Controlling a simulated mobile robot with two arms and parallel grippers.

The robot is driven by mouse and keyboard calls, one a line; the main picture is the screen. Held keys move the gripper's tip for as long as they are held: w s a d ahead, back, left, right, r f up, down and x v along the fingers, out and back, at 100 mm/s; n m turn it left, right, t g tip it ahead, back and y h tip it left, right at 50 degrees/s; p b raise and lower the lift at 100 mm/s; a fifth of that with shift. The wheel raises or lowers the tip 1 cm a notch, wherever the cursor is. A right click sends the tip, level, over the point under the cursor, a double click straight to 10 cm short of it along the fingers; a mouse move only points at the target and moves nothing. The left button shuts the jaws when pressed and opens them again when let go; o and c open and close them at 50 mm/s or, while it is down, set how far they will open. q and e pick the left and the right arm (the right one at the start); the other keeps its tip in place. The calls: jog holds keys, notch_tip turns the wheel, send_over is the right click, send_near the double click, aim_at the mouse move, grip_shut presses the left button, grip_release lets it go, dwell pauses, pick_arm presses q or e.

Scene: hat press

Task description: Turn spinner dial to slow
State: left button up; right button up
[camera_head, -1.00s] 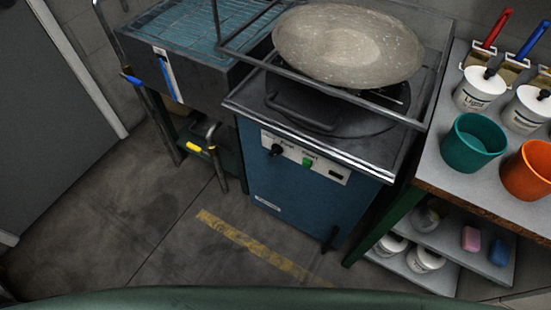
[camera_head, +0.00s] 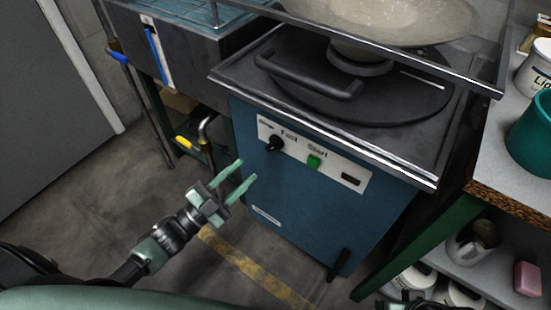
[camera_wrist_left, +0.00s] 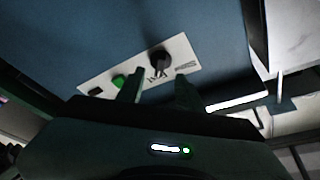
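The spinner dial (camera_head: 273,144) is a black knob at the left end of the white control panel (camera_head: 330,171) on the blue spinner's front. "Fast" is legible above and right of it; a label further left is too small to read. My left gripper (camera_head: 243,172) is open and empty, below and left of the dial, apart from it. In the left wrist view, the dial (camera_wrist_left: 160,61) shows just beyond and between the two open fingertips (camera_wrist_left: 160,82). A dark piece at the bottom right edge of the head view may be my right gripper (camera_head: 408,301); its fingers are not clear.
A green start button (camera_head: 314,161) sits right of the dial. A yellow-handled pipe (camera_head: 204,140) stands left of the cabinet. A shelf unit (camera_head: 500,165) is at right. The floor in front is free.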

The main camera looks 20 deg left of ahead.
aim_at(269, 149)
pick_arm(q)
jog(key=shift+r+x, duration=0.15)
jog(key=shift+x, duration=1.85)
jog(key=shift+r+x, duration=0.15)
jog(key=shift+x, duration=1.85)
jog(key=shift+s+d, duration=0.1)
jog(key=shift+s, duration=0.1)
grip_shut()
